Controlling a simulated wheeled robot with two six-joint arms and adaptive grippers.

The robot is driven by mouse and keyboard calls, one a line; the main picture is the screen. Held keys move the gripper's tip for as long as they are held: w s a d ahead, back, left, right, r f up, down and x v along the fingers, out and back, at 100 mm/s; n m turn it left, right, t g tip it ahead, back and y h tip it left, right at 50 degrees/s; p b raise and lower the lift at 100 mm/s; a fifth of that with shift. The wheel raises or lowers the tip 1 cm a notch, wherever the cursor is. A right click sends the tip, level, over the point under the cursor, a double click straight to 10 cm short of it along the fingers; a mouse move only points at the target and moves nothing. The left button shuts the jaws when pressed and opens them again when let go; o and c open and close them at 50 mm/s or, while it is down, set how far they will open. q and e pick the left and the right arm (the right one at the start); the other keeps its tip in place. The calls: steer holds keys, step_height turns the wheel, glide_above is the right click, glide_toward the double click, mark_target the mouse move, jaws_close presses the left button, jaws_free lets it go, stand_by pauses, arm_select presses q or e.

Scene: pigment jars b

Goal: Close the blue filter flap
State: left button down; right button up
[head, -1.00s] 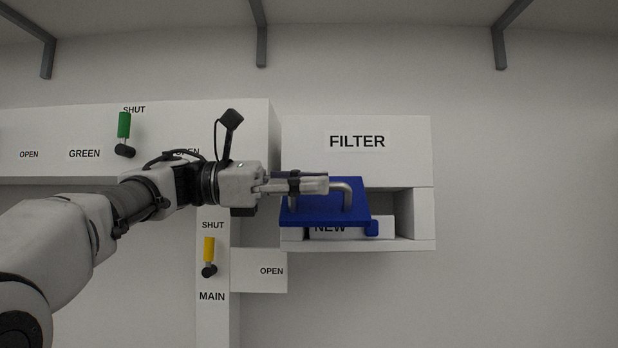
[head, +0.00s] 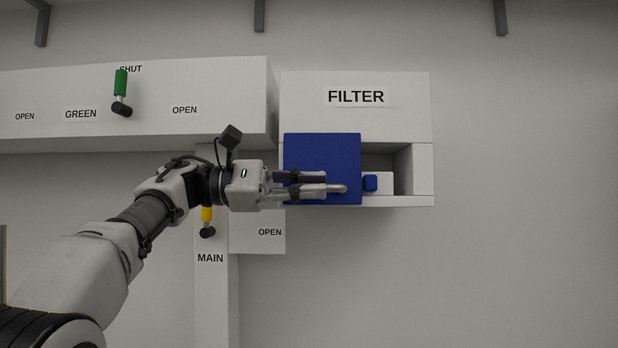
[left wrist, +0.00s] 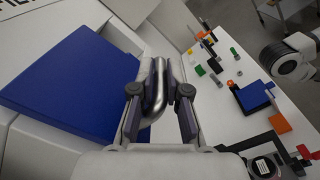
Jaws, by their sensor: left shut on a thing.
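The blue filter flap (head: 322,155) shows its broad face in the head view, in front of the left part of the opening under the FILTER sign. Its metal bar handle (head: 342,188) is on the lower part of that face. My left gripper (head: 324,183) comes from the left and is shut on the handle. In the left wrist view, the curved handle (left wrist: 160,80) lies between the two fingers and the flap (left wrist: 75,85) is at the left. How far the flap stands off the housing is unclear.
A white filter box with a blue tab (head: 371,183) sits in the filter housing (head: 423,170), right of the flap. Left are the green lever (head: 120,82) and the yellow lever (head: 207,214), partly behind my arm. The wrist view shows a white table (left wrist: 232,105) with small coloured objects.

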arm_select(q)
steer(key=shift+w+d+f, duration=0.1)
steer(key=shift+w+f, duration=0.35)
steer(key=shift+f, duration=0.2)
steer(key=c, duration=1.2)
jaws_free()
steer(key=shift+w, duration=0.2)
steer(key=shift+a, duration=0.2)
